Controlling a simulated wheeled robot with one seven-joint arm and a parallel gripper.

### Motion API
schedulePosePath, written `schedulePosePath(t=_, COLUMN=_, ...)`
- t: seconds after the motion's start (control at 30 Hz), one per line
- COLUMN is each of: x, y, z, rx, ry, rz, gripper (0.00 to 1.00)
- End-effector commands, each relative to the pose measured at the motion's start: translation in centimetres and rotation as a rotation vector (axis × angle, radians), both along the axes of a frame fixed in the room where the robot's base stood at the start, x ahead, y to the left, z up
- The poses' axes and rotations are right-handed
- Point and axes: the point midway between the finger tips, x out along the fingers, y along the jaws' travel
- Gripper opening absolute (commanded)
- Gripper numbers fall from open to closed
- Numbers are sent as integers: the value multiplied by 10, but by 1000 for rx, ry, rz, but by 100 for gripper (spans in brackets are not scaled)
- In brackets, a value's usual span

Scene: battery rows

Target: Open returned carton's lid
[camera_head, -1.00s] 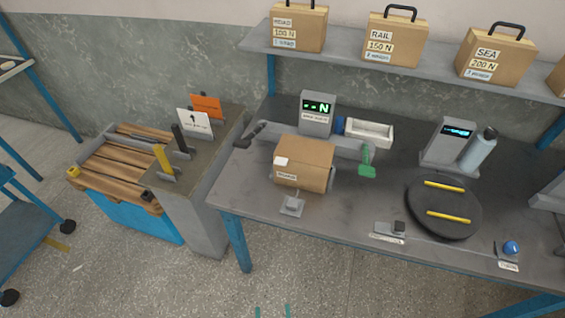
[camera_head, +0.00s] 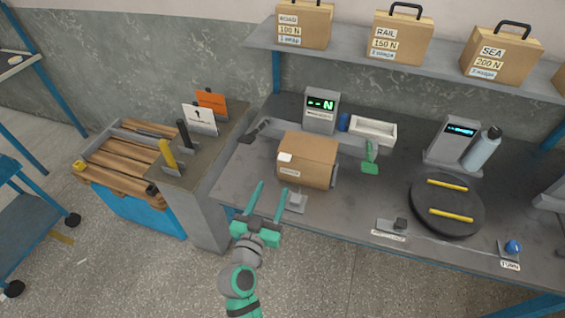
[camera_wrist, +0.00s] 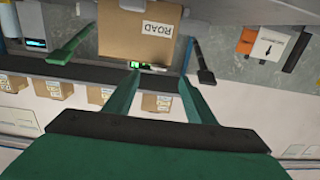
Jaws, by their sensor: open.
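The brown carton (camera_head: 312,165) sits on the grey workbench in the head view, its top looking closed. It has a white patch on its upper left edge and a label on its front. In the wrist view the carton (camera_wrist: 120,38) is at the top, with a label reading ROAD.
On the workbench (camera_head: 350,207) a small grey stand (camera_head: 297,201) is in front of the carton. A green-handled tool (camera_head: 370,158) is to the right, and a display unit (camera_head: 320,112) is behind. A black turntable (camera_head: 447,204) is farther right.

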Motion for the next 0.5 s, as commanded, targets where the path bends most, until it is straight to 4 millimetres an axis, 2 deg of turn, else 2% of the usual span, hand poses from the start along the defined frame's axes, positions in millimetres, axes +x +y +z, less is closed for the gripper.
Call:
schedulePosePath(t=0.1, x=8, y=0, z=10, rx=8, ry=-20, rz=-21, gripper=50)
schedulePosePath(t=0.27, x=20, y=-4, z=12, rx=11, ry=-24, rz=-27, gripper=50)
schedulePosePath(t=0.5, x=59, y=-17, z=12, rx=12, ry=-23, rz=-28, gripper=50)
